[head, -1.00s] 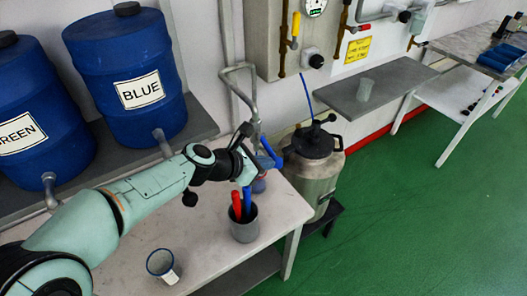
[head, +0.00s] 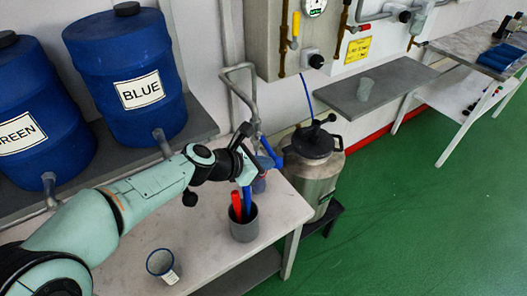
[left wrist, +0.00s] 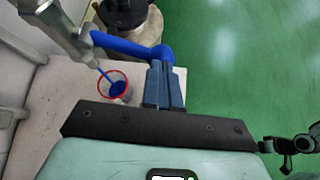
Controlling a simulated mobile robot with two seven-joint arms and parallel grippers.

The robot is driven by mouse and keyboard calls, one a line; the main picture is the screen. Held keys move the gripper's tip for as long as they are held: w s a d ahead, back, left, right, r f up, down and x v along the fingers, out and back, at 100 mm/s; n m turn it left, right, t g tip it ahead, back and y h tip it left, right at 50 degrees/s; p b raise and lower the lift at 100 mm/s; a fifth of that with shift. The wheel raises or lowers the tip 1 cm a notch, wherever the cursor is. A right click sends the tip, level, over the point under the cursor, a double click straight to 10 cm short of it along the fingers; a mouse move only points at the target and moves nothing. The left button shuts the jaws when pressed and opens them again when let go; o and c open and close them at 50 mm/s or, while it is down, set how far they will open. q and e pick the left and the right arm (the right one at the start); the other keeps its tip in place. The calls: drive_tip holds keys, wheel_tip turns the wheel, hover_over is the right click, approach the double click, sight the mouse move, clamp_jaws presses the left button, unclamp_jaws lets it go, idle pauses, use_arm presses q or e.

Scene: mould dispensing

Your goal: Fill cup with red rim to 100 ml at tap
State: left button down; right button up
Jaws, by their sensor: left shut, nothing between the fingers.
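The cup with the red rim (left wrist: 112,84) stands on the pale table under the tap in the left wrist view. A thin blue stream falls from the tap spout (left wrist: 88,48) into it, and blue liquid shows inside; its level against any mark cannot be read. In the head view the cup (head: 259,185) is partly hidden behind my left gripper. The tap's blue lever (left wrist: 135,47) reaches across to the closed fingers of my left gripper (left wrist: 165,75). The gripper is empty, with its tips at or against the lever's end; the contact is unclear. My right gripper is not in view.
A grey pot (head: 244,226) with a red and a blue pen-like item stands in front of the cup. A blue-rimmed cup (head: 162,263) is nearer. Blue barrels (head: 125,75) stand on the shelf. A metal tank (head: 318,172) stands beyond the table's right edge.

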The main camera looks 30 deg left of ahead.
use_arm(q)
drive_tip(key=shift+d, duration=0.1)
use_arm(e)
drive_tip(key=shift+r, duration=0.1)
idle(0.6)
use_arm(q)
drive_tip(key=shift+r+p, duration=0.85)
drive_tip(key=shift+p, duration=0.1)
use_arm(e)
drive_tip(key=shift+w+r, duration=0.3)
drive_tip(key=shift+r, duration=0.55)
use_arm(q)
drive_tip(key=shift+r, duration=0.1)
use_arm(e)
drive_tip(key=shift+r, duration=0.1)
